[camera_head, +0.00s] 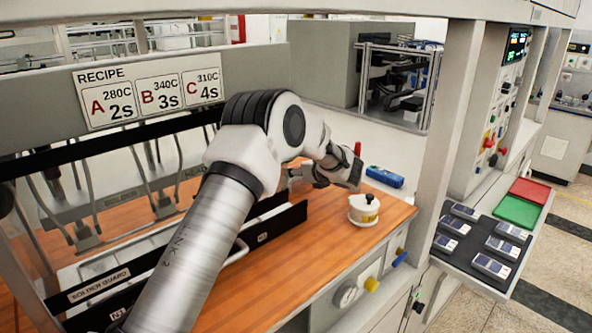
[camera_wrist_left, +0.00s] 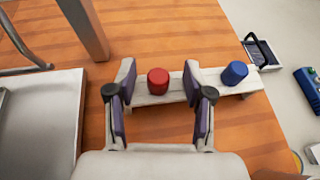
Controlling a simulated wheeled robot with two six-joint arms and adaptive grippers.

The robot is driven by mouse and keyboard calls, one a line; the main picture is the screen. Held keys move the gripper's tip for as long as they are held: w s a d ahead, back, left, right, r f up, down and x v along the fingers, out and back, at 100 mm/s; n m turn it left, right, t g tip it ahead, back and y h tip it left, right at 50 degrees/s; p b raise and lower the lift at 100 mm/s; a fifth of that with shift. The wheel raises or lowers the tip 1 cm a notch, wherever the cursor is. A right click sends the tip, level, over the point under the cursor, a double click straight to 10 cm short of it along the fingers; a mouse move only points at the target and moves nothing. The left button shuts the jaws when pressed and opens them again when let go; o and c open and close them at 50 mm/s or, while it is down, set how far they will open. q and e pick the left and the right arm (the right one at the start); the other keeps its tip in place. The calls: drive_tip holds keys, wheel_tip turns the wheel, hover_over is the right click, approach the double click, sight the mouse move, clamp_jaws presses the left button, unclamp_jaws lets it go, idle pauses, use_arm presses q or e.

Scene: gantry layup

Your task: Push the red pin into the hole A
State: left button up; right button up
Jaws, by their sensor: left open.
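The red pin (camera_wrist_left: 158,81) stands in a light grey bar (camera_wrist_left: 185,85) on the wooden bench. My left gripper (camera_wrist_left: 162,108) is open, with one finger on each side of the red pin and gaps on both sides. In the head view the gripper (camera_head: 338,172) is at the end of my left arm, and the top of the red pin (camera_head: 357,148) shows just behind it. A blue pin (camera_wrist_left: 235,73) stands farther right on the same bar. Hole A cannot be made out in either view. My right gripper is not in view.
A white pot with a black knob (camera_head: 364,211) and a blue box (camera_head: 384,177) are near the bench's right end. A recipe sign (camera_head: 149,86) and a black guard rail (camera_head: 272,232) flank my arm. Wood in front of the pot is clear.

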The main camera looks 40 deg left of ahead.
use_arm(q)
drive_tip(key=shift+s+d+r, duration=0.15)
drive_tip(key=shift+d+r, duration=0.05)
drive_tip(key=shift+d, duration=0.05)
drive_tip(key=shift+c, duration=1.4)
drive_tip(key=shift+d+r, duration=0.1)
drive_tip(key=c, duration=0.5)
drive_tip(key=shift+c, duration=1)
clamp_jaws()
